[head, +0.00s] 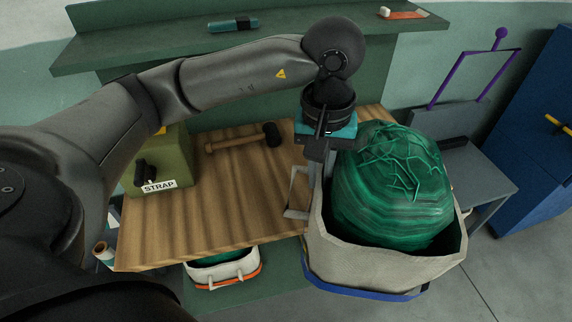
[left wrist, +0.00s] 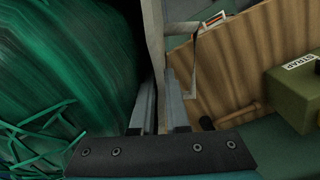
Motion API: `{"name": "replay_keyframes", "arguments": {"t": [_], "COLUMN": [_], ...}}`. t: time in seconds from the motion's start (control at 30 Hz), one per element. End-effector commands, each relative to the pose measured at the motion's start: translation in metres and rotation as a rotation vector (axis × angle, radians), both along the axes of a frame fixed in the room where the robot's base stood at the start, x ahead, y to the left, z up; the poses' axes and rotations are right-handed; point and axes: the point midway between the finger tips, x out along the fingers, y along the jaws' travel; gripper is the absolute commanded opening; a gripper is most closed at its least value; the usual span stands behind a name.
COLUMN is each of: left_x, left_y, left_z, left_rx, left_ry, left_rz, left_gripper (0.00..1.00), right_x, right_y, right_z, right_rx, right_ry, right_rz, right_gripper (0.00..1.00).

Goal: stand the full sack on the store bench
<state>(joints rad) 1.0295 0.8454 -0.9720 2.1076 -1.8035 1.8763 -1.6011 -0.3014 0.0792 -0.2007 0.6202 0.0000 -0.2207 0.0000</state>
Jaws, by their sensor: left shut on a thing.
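The full sack (head: 390,272) is an open pale bag with a blue band low down, filled with a big bundle of green netting (head: 385,190). It is at the right front corner of a wooden-topped bench (head: 190,235) and hides part of it; I cannot tell whether it touches the bench. My left gripper (head: 304,208) points down at the sack's left wall, shut on its rim. In the left wrist view, the sack wall (left wrist: 156,50) runs between the two fingers (left wrist: 160,108), with the netting on the left. My right gripper is not in view.
A green box marked STRAP (head: 165,165) and a mallet (head: 240,142) are on the wooden top. A smaller pale bag (head: 225,270) is below. A grey stand with a purple frame (head: 475,160) and a blue cabinet (head: 540,150) are at right. The wooden top's front middle is clear.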

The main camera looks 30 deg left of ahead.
Motion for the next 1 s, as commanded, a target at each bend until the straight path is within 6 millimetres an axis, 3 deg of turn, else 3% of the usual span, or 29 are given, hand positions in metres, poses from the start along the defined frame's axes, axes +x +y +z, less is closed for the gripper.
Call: {"name": "replay_keyframes", "arguments": {"t": [0.3,1.0], "left_x": [0.021,0.051], "left_y": [0.013,0.051], "left_z": [0.019,0.041], "left_rx": [-0.014,-0.023], "left_ry": [-0.015,-0.037], "left_rz": [0.546,1.672], "left_gripper": [0.00,0.00], "right_x": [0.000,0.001], "right_y": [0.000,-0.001], "right_z": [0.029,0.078], "right_rx": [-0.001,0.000], "right_ry": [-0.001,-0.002], "right_rz": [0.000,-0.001], "right_gripper": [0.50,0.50]}}
